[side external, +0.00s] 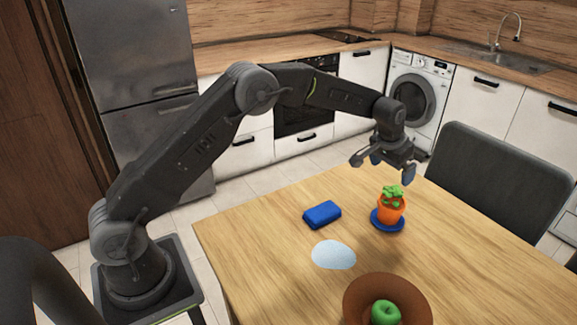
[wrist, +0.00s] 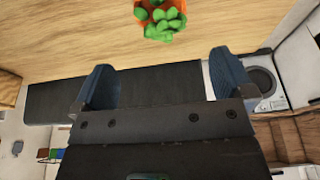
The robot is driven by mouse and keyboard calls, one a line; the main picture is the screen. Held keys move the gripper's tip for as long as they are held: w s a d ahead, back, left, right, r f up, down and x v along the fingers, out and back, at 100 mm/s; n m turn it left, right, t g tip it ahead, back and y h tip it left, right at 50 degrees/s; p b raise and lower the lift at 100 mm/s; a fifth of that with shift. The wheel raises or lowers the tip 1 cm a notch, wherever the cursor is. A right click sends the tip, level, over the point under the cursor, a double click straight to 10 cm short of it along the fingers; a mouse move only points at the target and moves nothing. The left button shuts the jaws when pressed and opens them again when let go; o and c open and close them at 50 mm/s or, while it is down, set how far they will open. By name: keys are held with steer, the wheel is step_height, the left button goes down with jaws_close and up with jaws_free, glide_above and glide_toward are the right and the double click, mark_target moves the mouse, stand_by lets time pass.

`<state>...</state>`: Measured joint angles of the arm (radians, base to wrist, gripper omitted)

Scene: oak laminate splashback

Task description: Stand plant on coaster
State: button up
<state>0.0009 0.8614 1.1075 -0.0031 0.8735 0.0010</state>
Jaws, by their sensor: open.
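The plant (side external: 391,206), an orange pot with green leaves, stands upright on the blue round coaster (side external: 387,224) on the table. In the wrist view the plant (wrist: 162,18) shows at the top edge, beyond my fingertips, and the coaster is out of sight. My gripper (side external: 384,168) is open and empty. It hangs above and behind the plant, apart from it. In the wrist view its two blue-grey fingers (wrist: 165,78) are spread wide with nothing between them.
On the wooden table (side external: 255,225) are a blue sponge-like block (side external: 322,214), a pale blue flat patch (side external: 333,254) and a brown bowl (side external: 358,290) holding a green apple (side external: 385,312). A dark chair (side external: 500,180) stands at the table's right far side. The table's left part is clear.

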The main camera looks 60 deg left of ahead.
steer(key=s+r+t, duration=0.1)
steer(key=s+r, duration=1.7)
steer(key=s, duration=0.2)
steer(key=s+f+t, duration=0.1)
steer(key=s+f, duration=0.2)
steer(key=s, duration=1.8)
steer(key=shift+s+f, duration=0.15)
steer(key=shift+s, duration=0.1)
